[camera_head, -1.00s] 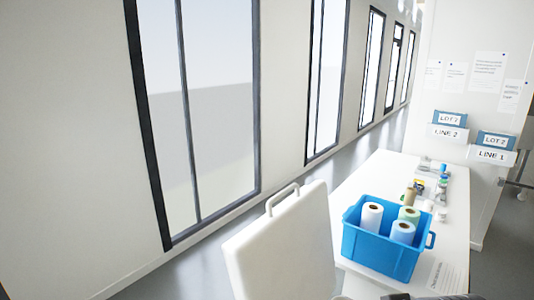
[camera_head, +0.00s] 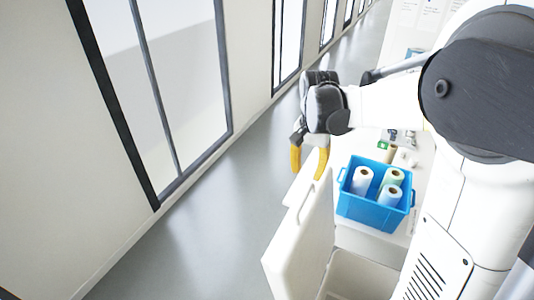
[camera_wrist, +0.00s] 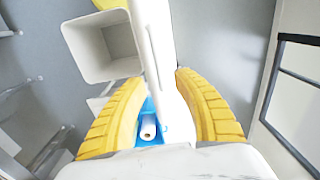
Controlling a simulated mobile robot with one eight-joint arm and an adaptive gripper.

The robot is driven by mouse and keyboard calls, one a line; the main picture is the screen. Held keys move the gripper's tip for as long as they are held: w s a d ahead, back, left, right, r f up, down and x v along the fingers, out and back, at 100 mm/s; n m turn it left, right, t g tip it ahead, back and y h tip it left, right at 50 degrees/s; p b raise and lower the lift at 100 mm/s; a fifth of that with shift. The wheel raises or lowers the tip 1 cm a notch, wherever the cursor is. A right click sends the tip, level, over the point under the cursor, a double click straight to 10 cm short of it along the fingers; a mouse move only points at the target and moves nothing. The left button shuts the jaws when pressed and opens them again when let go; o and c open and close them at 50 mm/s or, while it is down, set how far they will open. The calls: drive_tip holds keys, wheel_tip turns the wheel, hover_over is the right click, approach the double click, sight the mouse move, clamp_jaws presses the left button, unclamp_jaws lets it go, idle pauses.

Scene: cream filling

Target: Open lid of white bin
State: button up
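The white bin (camera_head: 362,272) stands at the bottom of the head view, its inside visible. Its white lid (camera_head: 303,240) stands raised, roughly upright, at the bin's left side, with a handle on its upper edge. My gripper (camera_head: 308,172) is above the lid's upper edge, yellow fingers pointing down. In the wrist view the fingers (camera_wrist: 163,78) are spread apart, with the lid (camera_wrist: 155,40) seen edge-on between them. I cannot tell whether the right finger touches it. The bin's square opening (camera_wrist: 105,45) shows to the left of the lid.
A white table (camera_head: 424,172) behind the bin holds a blue crate (camera_head: 372,213) with several paper rolls and some small items. The windowed wall (camera_head: 255,60) runs along the left. Grey floor (camera_head: 225,230) is clear between wall and lid.

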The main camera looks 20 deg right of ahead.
sight(305, 197)
drive_tip(key=f, duration=1)
drive_tip(key=shift+s+d+f, duration=0.15)
drive_tip(key=shift+d+f, duration=0.05)
drive_tip(key=shift+f, duration=0.15)
drive_tip(key=shift+c, duration=0.4)
clamp_jaws()
